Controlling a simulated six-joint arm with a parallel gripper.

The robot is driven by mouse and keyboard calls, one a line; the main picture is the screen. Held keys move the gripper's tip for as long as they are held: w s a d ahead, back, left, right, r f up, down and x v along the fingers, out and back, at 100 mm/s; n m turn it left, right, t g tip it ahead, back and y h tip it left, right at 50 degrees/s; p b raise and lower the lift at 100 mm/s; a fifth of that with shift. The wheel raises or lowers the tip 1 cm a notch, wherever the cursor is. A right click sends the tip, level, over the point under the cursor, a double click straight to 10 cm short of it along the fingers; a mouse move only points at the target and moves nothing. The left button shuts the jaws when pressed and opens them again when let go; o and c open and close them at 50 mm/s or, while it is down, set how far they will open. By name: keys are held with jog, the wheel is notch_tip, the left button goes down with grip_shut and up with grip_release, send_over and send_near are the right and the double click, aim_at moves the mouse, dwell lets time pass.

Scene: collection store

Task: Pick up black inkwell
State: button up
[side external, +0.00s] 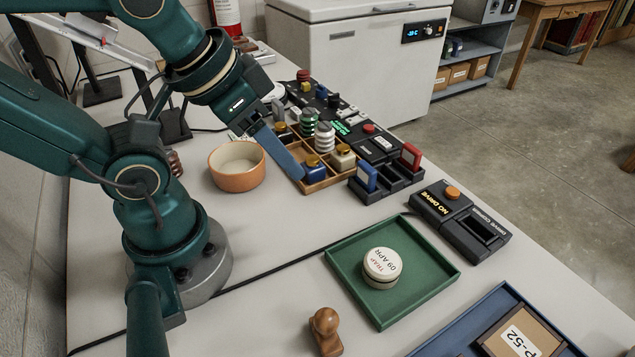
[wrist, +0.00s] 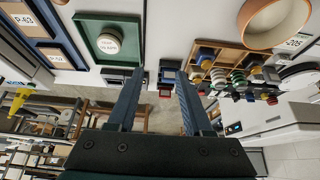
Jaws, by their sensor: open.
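A wooden compartment tray (side external: 318,186) holds several small inkwells. One is blue with a gold cap (side external: 315,170), one is cream (side external: 343,158), and a dark one with a gold cap (side external: 283,132), which looks like the black inkwell, sits at the tray's far left side. The tray (wrist: 232,52) is right of my fingers in the wrist view; I cannot pick out the black inkwell there. My gripper (wrist: 160,72) is open and empty, with both blue fingers apart. In the side view, one finger crosses in front of the tray's left part and hides some of it.
An orange bowl (side external: 237,183) stands left of the tray. A dark rack with blue and red pieces (side external: 398,183) stands to the right. A green tray (side external: 344,297) holds a round tin (side external: 383,267).

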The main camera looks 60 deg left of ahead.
jog(key=shift+o, duration=0.9)
